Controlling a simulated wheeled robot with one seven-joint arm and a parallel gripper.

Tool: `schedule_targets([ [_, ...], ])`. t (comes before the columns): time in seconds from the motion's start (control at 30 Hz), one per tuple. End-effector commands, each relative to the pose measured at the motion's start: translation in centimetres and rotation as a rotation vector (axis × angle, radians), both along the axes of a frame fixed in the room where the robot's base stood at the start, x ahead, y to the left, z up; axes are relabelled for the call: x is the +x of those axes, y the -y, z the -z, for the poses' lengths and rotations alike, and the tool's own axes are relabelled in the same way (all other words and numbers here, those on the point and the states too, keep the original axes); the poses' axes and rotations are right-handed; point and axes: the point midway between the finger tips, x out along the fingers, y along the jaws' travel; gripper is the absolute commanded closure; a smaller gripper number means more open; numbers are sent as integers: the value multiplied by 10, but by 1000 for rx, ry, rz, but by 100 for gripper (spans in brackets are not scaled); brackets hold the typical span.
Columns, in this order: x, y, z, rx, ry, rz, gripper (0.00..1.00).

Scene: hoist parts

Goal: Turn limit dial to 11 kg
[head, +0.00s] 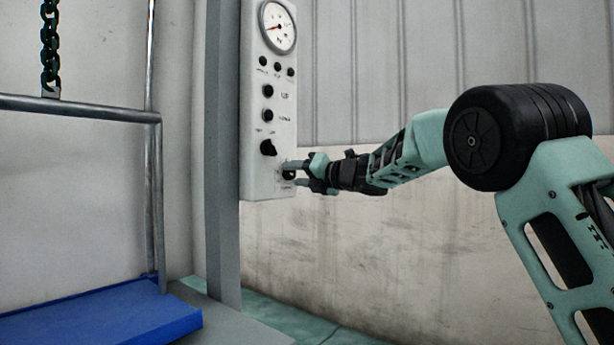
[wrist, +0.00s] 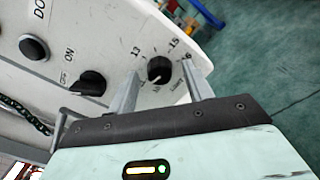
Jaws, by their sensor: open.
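The limit dial (wrist: 160,69) is a small black round knob on the white control panel (head: 256,185), near its lower end. In the head view, my gripper (head: 290,172) reaches the panel from the right and partly hides the dial (head: 289,176).
A black ON switch (wrist: 88,83) and a DOWN button (wrist: 34,47) sit beside the dial. A round gauge (head: 277,27) tops the panel, which is mounted on a grey post (head: 222,150). A chain (head: 50,45), metal rail (head: 80,108) and blue platform (head: 100,313) stand left.

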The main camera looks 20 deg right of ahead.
Motion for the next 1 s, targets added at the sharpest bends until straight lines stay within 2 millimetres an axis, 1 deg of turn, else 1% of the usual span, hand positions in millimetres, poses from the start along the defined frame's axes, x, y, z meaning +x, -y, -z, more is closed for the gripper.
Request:
schedule_targets([
  [0.17, -15, 12, -2, 1, 1, 2, 49],
  [0.27, -31, 24, -2, 2, 1, 3, 49],
  [0.6, -96, 70, -2, 2, 0, 3, 49],
  [0.7, -112, 83, -1, 1, -1, 4, 49],
  [0.83, -128, 94, -1, 0, 0, 4, 49],
  [1.0, -138, 101, 0, 0, -1, 1, 49],
])
